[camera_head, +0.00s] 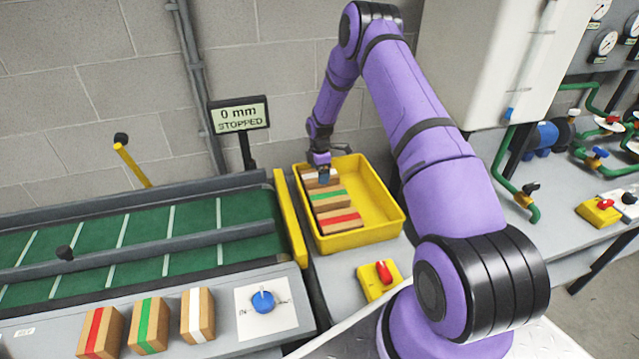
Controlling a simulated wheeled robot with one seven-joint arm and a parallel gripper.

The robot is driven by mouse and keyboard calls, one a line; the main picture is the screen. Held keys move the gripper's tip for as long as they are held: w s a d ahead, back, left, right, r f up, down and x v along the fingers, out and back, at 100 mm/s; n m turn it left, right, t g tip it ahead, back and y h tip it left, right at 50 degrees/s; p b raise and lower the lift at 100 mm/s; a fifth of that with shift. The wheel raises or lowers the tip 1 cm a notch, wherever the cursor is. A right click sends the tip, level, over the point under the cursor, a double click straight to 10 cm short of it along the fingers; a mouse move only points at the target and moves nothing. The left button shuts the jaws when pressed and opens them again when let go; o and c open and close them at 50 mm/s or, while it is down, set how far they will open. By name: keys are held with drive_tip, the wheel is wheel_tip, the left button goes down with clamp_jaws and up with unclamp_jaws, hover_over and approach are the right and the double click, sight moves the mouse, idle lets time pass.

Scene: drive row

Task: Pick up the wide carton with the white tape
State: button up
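A wide carton with white tape (308,184) lies at the back left of the yellow tray (385,225), partly hidden by my gripper. My gripper (323,178) points down at this carton. I cannot tell whether its fingers are open, or touch the carton. A wide carton with green tape (328,199) and one with red tape (340,222) lie in front of it in the tray. Another carton with white tape (198,315), narrower-looking, stands on the front bench at the left.
A red-knobbed yellow box (377,280) sits before the tray. The tray's right side is clear.

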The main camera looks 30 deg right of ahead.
drive_tip(key=shift+f, duration=2.8)
drive_tip(key=shift+r, duration=0.1)
drive_tip(key=c, duration=0.8)
